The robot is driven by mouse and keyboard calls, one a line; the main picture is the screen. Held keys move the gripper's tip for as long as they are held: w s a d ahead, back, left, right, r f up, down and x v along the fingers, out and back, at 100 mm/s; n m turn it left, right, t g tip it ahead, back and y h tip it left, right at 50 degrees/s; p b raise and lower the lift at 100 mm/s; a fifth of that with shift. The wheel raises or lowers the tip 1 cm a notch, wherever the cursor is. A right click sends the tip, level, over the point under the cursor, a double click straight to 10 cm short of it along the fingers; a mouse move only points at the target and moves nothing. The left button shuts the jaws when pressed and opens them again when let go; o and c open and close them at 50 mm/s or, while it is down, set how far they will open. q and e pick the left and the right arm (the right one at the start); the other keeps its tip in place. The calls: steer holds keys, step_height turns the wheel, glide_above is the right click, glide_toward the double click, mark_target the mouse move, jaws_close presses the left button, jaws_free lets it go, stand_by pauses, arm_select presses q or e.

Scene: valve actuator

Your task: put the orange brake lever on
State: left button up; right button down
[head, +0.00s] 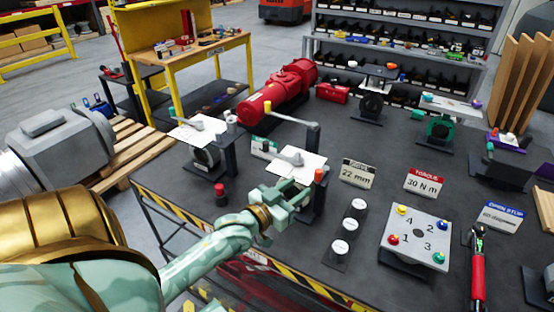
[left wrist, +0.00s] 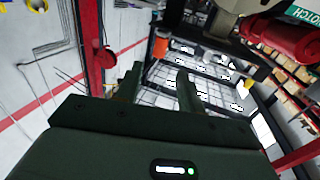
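A dark upright post with an orange tip (head: 319,176), which looks like the brake lever, stands on the dark bench beside a white plate (head: 300,166) with a grey lever (head: 285,156) on it. My left gripper (head: 290,193) is just left of and in front of that post, over the bench. In the left wrist view an orange piece (left wrist: 160,47) on a dark post shows beyond the gap between the fingers (left wrist: 158,82). The fingers are apart, with nothing between them. I cannot tell whether a finger touches the fixture. My right gripper is not in view.
A red-capped black knob (head: 221,195) stands left of the gripper. Several white-topped cylinders (head: 349,226), a numbered white panel (head: 416,236) and a red torque wrench (head: 478,270) lie to the right. A red motor (head: 277,92) is behind. Sign cards stand mid-bench.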

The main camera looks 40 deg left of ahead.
arm_select(q)
steer(key=s, duration=0.7)
steer(key=shift+a, duration=0.15)
steer(key=shift+w, duration=0.1)
